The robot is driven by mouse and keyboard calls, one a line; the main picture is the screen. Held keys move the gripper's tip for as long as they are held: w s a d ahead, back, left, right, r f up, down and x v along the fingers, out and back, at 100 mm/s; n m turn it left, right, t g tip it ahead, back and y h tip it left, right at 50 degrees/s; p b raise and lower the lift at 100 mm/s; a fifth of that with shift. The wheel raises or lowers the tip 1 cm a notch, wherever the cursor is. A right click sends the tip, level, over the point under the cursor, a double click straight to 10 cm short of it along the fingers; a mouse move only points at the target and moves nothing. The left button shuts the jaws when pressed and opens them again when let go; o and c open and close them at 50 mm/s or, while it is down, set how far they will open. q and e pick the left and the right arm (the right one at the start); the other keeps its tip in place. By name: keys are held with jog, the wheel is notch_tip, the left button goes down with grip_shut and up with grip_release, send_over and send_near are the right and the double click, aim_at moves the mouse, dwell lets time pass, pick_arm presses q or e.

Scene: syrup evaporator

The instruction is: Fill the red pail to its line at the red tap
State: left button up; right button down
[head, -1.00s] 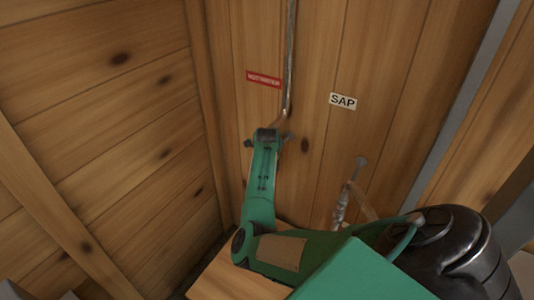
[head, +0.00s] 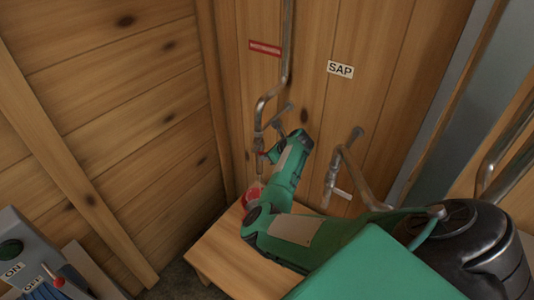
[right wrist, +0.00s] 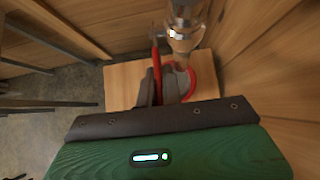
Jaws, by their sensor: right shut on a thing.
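The red pail (head: 253,192) stands on a small wooden bench, partly hidden behind my right arm. In the right wrist view its round red rim (right wrist: 211,82) shows just right of my fingers and below the metal tap spout (right wrist: 183,32). The red tap (head: 260,148) hangs from a bent pipe on the wall, above the pail. My left gripper is not in view.
The wooden bench (head: 222,262) has bare top at its front. A second tap (head: 334,180) hangs right of my arm under a SAP label (head: 340,69). A grey switch box (head: 25,250) stands at the lower left. Plank walls close the corner.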

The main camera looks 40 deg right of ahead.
jog(key=shift+f+t, duration=0.25)
jog(key=shift+t, duration=0.05)
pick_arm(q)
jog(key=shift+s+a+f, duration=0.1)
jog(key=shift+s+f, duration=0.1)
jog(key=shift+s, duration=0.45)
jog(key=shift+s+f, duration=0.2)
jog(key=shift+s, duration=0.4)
pick_arm(e)
jog(key=shift+f+t+y, duration=0.3)
jog(key=shift+t, duration=0.4)
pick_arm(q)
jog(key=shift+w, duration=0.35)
pick_arm(e)
jog(key=c, duration=1.6)
grip_release()
jog(key=shift+o, duration=0.2)
pick_arm(q)
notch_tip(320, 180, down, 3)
jog(key=b, duration=0.3)
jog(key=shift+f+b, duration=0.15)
jog(key=shift+b, duration=0.25)
pick_arm(e)
notch_tip(320, 180, up, 20)
jog(key=shift+f, duration=0.1)
